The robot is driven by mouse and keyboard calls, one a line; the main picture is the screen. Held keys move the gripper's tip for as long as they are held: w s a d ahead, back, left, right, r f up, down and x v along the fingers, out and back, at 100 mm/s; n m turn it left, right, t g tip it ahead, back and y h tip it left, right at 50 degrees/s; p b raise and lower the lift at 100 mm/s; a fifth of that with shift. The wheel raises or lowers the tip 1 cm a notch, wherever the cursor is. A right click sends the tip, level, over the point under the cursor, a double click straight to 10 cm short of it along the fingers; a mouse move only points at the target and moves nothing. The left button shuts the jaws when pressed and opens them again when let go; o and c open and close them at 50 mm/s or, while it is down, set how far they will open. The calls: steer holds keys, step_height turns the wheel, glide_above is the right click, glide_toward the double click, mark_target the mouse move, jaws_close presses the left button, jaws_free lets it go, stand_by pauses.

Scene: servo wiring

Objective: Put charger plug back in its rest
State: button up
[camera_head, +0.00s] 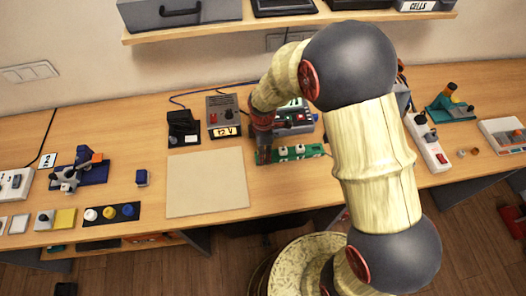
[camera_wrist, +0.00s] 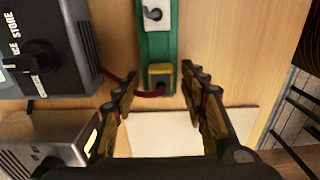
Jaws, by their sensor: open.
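My gripper (camera_head: 264,156) is open and empty at the left end of a green strip (camera_head: 308,151). In the wrist view the gripper (camera_wrist: 160,75) has one finger on each side of the strip's yellow end block (camera_wrist: 160,71). The block holds a small dark piece, and a red cable runs from it to the left. The green strip (camera_wrist: 158,44) also carries a white socket with a grey plug (camera_wrist: 154,14). I cannot tell for sure which piece is the charger plug or its rest. My arm hides part of the bench.
A grey device labelled 12 V (camera_head: 223,117) and a black unit (camera_head: 183,129) stand behind a bare beige mat (camera_head: 206,183). A blue-grey box with a knob (camera_wrist: 37,50) is close left of the gripper. A white power strip (camera_head: 428,143) lies right.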

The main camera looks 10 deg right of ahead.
step_height(320, 180, up, 12)
stand_by(0.6)
stand_by(0.5)
